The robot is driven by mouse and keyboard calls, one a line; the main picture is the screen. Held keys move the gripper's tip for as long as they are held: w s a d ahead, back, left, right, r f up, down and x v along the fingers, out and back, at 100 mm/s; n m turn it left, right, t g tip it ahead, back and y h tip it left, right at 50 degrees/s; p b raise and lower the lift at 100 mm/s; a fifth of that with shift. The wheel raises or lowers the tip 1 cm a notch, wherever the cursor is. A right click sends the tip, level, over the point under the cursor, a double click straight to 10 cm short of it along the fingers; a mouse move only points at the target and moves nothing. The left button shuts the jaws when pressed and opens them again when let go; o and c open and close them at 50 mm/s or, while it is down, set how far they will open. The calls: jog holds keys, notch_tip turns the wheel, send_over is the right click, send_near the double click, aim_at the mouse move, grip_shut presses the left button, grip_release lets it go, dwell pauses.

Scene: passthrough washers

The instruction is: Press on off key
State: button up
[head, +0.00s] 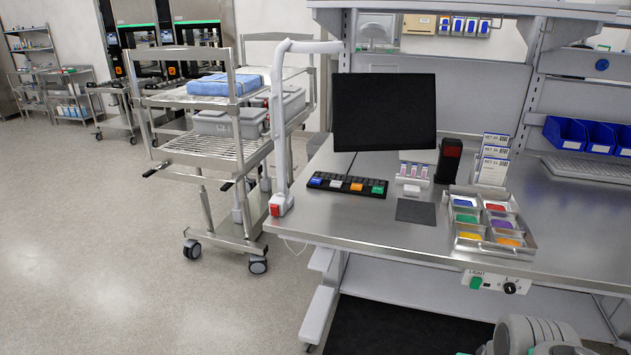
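A black keypad (347,185) lies on the steel bench in front of a dark monitor (384,111). It has a blue key (316,181) at the left, a white key (335,184), an orange key (356,187) and a green key (377,189) at the right, with small dark keys between and behind them. The key lettering is too small to read, so I cannot tell which is the on off key. Part of my arm shows at the bottom right edge. My gripper is not in view.
A white lamp post with a red switch (275,209) stands at the bench's left corner. Right of the keypad are a dark mat (416,211), a black scanner (448,160) and a metal tray (493,246) of coloured pieces. A LIGHT panel (497,283) with a green switch hangs below the front edge.

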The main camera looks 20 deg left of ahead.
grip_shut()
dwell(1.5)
